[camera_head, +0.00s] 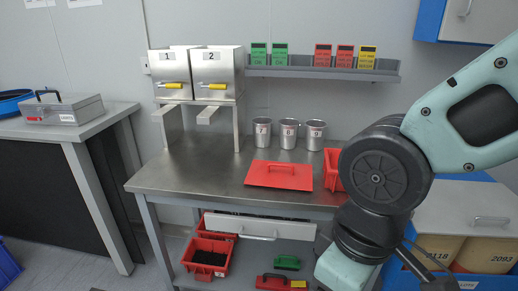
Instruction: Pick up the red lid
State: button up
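The red lid (264,179) is a flat red plate with a raised handle on its top. It lies on the metal workbench (180,180), in front of three numbered metal cups and left of a red bin (332,168). The lid's whole top shows, and nothing lies on it. My arm comes in from the upper right and bends down at the right of the bench, covering part of the bin. My gripper is not clearly visible; the arm runs down to the bottom edge of the picture.
Cups (262,135) marked 7, 8 and 9 stand behind the lid. Two metal dispensers (216,68) stand at the back left. The bench's front left is clear. A lower shelf holds a red bin (206,258), a green item (287,263) and a red item (270,283).

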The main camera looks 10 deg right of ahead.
aim_at(294, 176)
jog(key=i+l, duration=0.1)
jog(key=i, duration=0.3)
jog(key=i+l+u, duration=0.15)
jog(key=i, duration=0.25)
jog(key=i+l, duration=0.15)
jog(key=i, duration=0.25)
jog(key=j+u, duration=0.05)
